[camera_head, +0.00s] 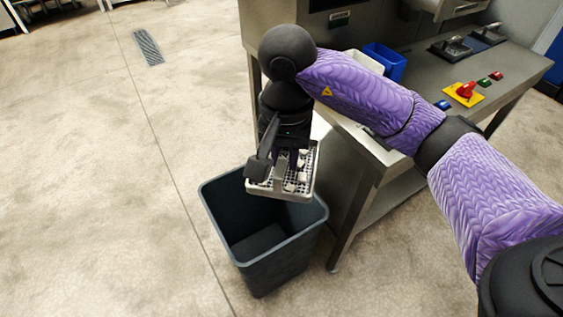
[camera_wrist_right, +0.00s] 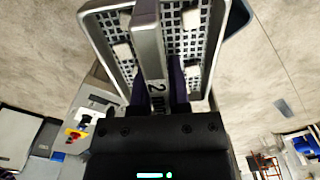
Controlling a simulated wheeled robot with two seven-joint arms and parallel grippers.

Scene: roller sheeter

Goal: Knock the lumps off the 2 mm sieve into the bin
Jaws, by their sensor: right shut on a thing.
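The 2 mm sieve (camera_head: 267,188) is a square metal frame with a perforated mesh and a central bar handle. In the right wrist view the sieve (camera_wrist_right: 208,62) shows the marking "2 mm" on the bar. Several pale lumps (camera_wrist_right: 191,20) lie on the mesh. My right gripper (camera_head: 283,160) is shut on the sieve's bar and holds it over the back part of the bin's opening. The dark grey bin (camera_head: 273,268) stands upright on the floor, and no lumps can be made out in its dark inside. My left gripper is not in view.
A steel bench (camera_head: 425,75) stands right of the bin, its leg (camera_head: 350,232) close to the bin's side. On it are a blue container (camera_head: 385,62), a white container (camera_head: 362,62) and a red switch on a yellow plate (camera_head: 464,92). The floor to the left is clear, with a drain grate (camera_head: 148,47).

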